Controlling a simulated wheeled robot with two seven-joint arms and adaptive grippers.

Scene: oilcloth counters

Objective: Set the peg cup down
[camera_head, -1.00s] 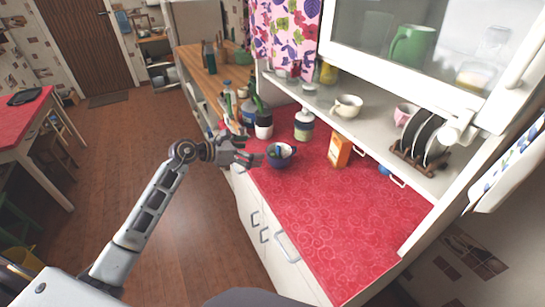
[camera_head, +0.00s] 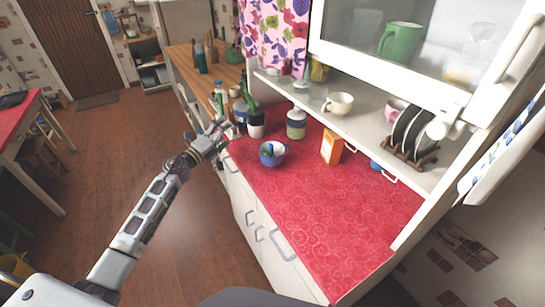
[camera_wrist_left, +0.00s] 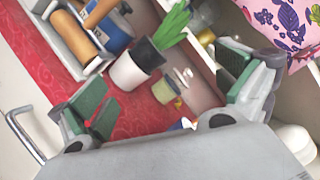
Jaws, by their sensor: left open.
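The peg cup (camera_head: 272,153), a small dark blue cup with a pale patch and something blue and green inside, stands upright on the red counter (camera_head: 320,220) near its left edge. My left gripper (camera_head: 222,130) is open and empty, up and to the left of the cup and apart from it. My right gripper is not in view.
A black and white pot (camera_head: 256,124) with a green plant and a lidded jar (camera_head: 296,124) stand behind the cup. An orange box (camera_head: 332,147) is to the right. The shelf (camera_head: 365,120) overhangs the back. The front of the counter is clear.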

